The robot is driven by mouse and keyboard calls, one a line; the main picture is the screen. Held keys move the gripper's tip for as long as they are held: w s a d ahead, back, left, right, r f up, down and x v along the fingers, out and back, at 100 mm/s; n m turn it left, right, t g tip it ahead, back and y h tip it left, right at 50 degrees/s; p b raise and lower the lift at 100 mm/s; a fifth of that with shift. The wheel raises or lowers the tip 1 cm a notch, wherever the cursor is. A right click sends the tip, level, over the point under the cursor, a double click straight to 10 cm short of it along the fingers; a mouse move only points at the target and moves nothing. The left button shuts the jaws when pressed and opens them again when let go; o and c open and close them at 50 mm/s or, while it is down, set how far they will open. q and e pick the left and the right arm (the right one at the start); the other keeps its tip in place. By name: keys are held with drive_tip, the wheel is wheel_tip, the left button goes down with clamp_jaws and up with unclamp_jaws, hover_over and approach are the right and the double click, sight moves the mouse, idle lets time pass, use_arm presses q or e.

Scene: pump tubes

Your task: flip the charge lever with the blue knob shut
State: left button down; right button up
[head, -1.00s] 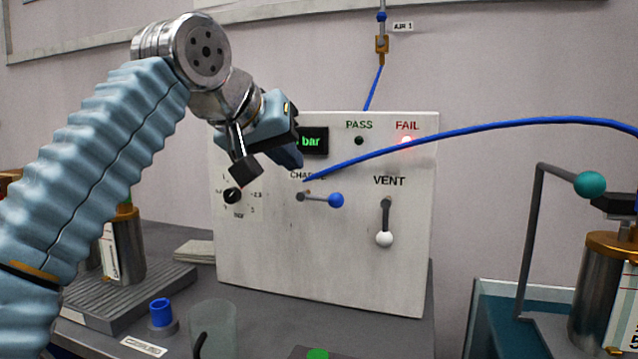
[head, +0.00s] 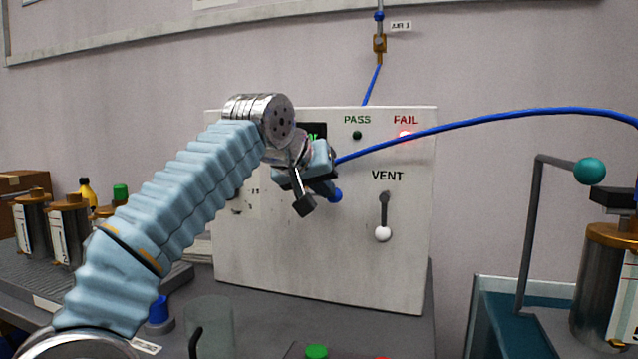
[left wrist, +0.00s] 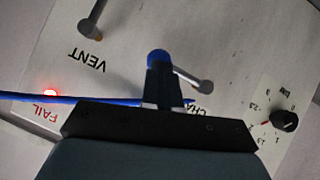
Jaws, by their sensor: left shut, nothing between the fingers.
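The charge lever's blue knob (head: 337,195) shows just beyond my left gripper (head: 325,187), which is in front of the white panel. The gripper and wrist hide the lever's arm and label in the head view. In the left wrist view, upside down, the blue knob (left wrist: 158,57) is at the tips of my left gripper (left wrist: 161,68), and the grey lever arm runs to its pivot (left wrist: 207,87). The lever points sideways toward VENT. My left gripper is shut and empty; whether it touches the knob I cannot tell. My right gripper is out of view.
The vent lever with a white knob (head: 383,234) hangs down to the right. A blue hose (head: 480,122) arches across the panel at the right. The FAIL light (head: 405,135) glows red. A clear beaker (head: 210,325) stands in front of the panel.

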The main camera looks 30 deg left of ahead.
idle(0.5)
use_arm(q)
drive_tip(key=shift+d+f+m+y+p, duration=0.3)
drive_tip(key=shift+f+m+y+p, duration=0.4)
drive_tip(key=shift+m+y, duration=0.15)
wheel_tip(320, 180, down, 6)
drive_tip(key=a+m+y+b, duration=0.2)
drive_tip(key=m+y+b, duration=0.1)
drive_tip(key=m+y, duration=0.3)
drive_tip(key=shift+s+a+g+y+b, duration=0.25)
drive_tip(key=shift+a+g+y+b, duration=0.15)
drive_tip(key=shift+y, duration=0.55)
drive_tip(key=shift+r+p, duration=0.7)
drive_tip(key=shift+r, duration=0.1)
